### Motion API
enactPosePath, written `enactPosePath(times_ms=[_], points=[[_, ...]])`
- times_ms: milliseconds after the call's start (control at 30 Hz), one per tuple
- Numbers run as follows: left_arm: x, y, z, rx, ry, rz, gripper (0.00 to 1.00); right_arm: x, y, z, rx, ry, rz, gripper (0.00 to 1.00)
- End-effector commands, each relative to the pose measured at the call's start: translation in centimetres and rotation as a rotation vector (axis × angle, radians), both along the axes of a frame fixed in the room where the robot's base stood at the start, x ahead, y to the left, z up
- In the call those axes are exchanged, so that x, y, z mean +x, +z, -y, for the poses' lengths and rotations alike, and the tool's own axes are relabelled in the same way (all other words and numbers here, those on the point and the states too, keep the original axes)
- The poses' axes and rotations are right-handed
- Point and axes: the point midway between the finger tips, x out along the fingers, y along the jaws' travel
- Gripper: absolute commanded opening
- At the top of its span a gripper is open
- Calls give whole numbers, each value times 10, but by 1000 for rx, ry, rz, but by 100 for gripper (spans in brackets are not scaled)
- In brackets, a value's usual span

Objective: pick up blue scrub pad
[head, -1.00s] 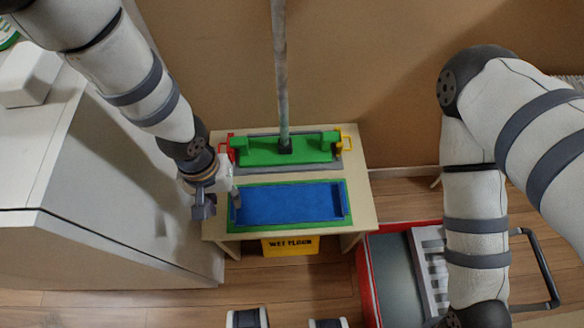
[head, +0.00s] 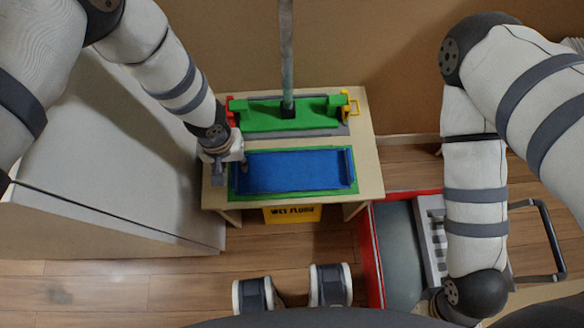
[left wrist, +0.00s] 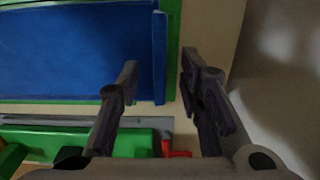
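The blue scrub pad (head: 295,171) is a flat blue rectangle with a raised strip at each end, framed by green, on a light wooden table (head: 370,180). In the left wrist view the pad (left wrist: 75,50) fills the upper left, with its raised end strip (left wrist: 160,57) nearest my gripper. My left gripper (head: 231,172) is at the pad's left end. In the left wrist view it is open (left wrist: 160,75), one finger over the blue and the other past the strip; I see nothing held. Whether it touches the pad I cannot tell. My right gripper is not in view.
A green mop head (head: 265,115) with an upright pole (head: 287,50) stands behind the pad. A yellow wet-floor sign (head: 292,214) is under the table. A red-edged cart (head: 372,255) stands at right, a pale cabinet (head: 120,190) close at left. Floor in front is partly clear.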

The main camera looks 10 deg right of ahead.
Motion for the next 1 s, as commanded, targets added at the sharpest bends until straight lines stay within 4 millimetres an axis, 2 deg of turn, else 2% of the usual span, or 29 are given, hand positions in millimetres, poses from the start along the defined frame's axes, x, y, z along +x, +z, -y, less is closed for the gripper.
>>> enactPosePath(times_ms=[67, 200, 567, 667, 900, 1000], points=[[0, 1, 0, 0, 0, 1, 33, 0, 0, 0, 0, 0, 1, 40], [0, 1, 0, 0, 0, 0, 2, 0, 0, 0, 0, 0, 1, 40], [0, 3, 0, 0, -1, 1, 0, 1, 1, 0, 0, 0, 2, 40], [2, 20, 0, 1, -2, 5, 0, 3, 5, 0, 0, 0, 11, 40], [2, 82, 0, 0, -1, 7, 0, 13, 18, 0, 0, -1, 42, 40], [1, 96, 0, 0, 0, 4, 0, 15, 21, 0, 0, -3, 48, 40]])
